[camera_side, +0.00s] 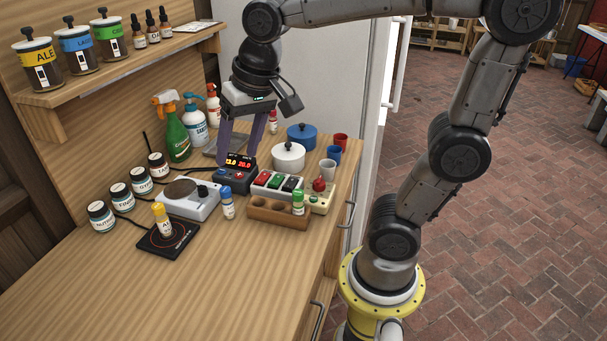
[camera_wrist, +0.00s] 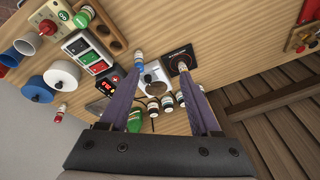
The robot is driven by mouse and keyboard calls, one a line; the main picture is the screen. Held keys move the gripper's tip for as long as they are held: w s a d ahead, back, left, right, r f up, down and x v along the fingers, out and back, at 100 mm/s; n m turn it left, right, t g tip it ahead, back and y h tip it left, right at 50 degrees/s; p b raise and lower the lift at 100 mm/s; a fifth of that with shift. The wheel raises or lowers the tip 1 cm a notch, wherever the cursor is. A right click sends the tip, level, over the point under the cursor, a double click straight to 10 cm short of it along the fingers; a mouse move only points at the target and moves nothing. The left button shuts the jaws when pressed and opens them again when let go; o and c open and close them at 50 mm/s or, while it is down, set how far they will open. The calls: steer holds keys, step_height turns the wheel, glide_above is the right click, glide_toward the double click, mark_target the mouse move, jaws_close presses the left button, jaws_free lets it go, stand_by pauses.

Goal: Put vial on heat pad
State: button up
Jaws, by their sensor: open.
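A black square heat pad (camera_side: 167,240) with a red ring lies at the front left of the counter. A yellow-capped vial (camera_side: 161,218) stands upright on it. In the wrist view the pad (camera_wrist: 177,53) and the vial (camera_wrist: 183,67) lie beyond the fingers. My gripper (camera_side: 238,158) is open and empty, with its purple fingers pointing down over the back of the counter, well away from the pad. A blue-capped vial (camera_side: 227,204) stands on the counter right of the pad. A green-capped vial (camera_side: 298,202) stands in the wooden rack (camera_side: 272,214).
A stirrer plate (camera_side: 189,199) and several labelled jars (camera_side: 101,214) stand behind the pad. A digital controller (camera_side: 237,174), spray bottle (camera_side: 178,136), white pot (camera_side: 288,158), blue pot (camera_side: 301,136) and cups (camera_side: 327,168) crowd the back. The counter's front left is clear.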

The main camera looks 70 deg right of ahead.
steer(key=s+f+n+t, duration=0.1)
steer(key=s+f+n, duration=0.1)
steer(key=s, duration=0.3)
steer(key=s+f+n+t, duration=0.1)
steer(key=s+f+n, duration=0.1)
steer(key=s+n, duration=0.2)
steer(key=shift+s+d, duration=0.45)
steer(key=shift+s, duration=0.8)
